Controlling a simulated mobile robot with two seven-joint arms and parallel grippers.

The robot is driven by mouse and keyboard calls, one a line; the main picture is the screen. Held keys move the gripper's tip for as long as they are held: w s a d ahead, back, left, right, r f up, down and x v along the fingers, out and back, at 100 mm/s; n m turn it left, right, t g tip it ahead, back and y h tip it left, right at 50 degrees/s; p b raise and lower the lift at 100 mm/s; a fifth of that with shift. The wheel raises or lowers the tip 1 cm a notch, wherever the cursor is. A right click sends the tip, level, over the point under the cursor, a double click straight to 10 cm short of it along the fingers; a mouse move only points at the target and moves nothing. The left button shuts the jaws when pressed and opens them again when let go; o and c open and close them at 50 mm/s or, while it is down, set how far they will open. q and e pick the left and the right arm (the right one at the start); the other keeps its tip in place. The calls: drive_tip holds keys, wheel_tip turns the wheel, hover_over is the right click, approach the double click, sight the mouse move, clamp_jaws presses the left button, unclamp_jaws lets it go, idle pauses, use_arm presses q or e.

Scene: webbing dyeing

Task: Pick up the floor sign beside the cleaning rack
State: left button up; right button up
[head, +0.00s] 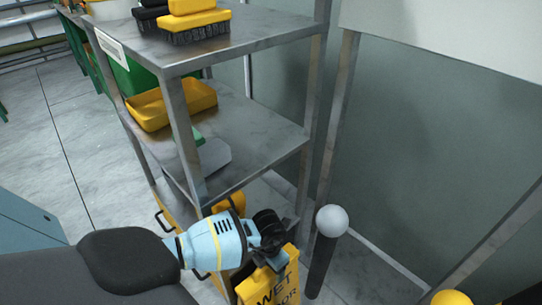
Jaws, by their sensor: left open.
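The yellow floor sign (270,289) stands at the bottom centre of the head view, beside the metal cleaning rack (255,136). Its dark lettering reads "WET" with part of a second word below, and its lower part is cut off by the picture edge. My left gripper (274,254) is open at the top edge of the sign. The dark fingers overlap the sign's top in the picture, and I cannot tell whether they touch it. My right gripper is not in view.
A dark post with a pale ball top (332,221) stands just right of the sign. The rack holds yellow brushes (194,24) and a yellow tray (172,104). A yellow rounded object (452,298) shows at the bottom right. Tiled floor (52,150) is open at left.

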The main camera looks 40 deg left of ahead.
use_arm(q)
drive_tip(key=shift+f, duration=0.15)
clamp_jaws()
idle(0.4)
